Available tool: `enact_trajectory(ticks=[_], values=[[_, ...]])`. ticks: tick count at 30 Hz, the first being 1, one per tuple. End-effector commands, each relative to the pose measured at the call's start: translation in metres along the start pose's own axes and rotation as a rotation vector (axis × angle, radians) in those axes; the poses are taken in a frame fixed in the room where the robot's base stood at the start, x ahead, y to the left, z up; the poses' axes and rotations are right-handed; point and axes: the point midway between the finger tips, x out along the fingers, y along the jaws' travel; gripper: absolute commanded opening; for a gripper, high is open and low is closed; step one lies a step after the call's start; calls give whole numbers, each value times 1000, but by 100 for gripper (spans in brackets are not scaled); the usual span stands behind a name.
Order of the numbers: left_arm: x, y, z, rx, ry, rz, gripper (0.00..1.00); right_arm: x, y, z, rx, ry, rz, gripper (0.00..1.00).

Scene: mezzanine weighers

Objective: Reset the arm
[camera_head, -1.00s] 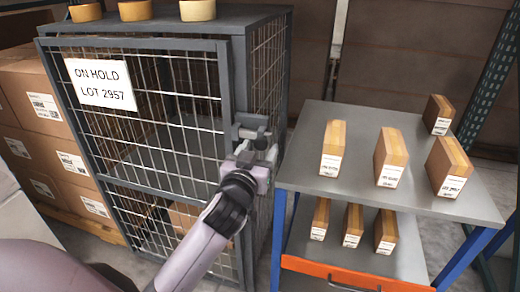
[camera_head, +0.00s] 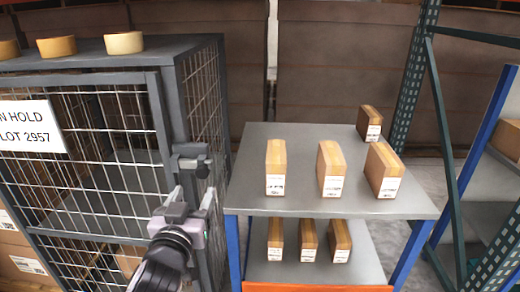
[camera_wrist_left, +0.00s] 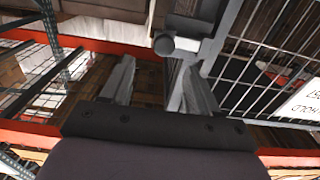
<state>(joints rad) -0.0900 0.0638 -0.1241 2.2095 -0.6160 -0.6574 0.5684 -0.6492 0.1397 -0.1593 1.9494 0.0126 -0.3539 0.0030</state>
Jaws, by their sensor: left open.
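My left gripper (camera_head: 190,203) is open and empty in the head view, in front of the mesh cage (camera_head: 158,100) near its front corner. Its two fingers point up toward the dark latch (camera_head: 190,160) on the cage door edge. In the left wrist view the open fingers (camera_wrist_left: 150,85) show with nothing between them, and the latch's round grey knob (camera_wrist_left: 164,44) lies beyond the tips. The gripper appears apart from the latch. My right gripper is not in view.
A grey two-level cart (camera_head: 300,205) with several cartons stands right of the cage. A green rack post (camera_head: 408,90) stands at the right. Floor shows between cart and rack.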

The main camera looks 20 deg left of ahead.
Motion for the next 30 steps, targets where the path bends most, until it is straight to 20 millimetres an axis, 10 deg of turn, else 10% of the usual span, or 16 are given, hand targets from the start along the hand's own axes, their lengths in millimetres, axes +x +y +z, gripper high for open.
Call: enact_trajectory(ticks=[5, 8, 18, 30], values=[[-6, 6, 24, 26, -58, 37, 60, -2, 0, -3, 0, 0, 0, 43], [-23, 15, 71, 70, -168, 111, 60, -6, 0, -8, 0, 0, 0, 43], [-152, 27, 232, 143, -553, 377, 60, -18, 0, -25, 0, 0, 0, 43], [-192, 25, 261, 141, -627, 424, 60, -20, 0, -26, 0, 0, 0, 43]])
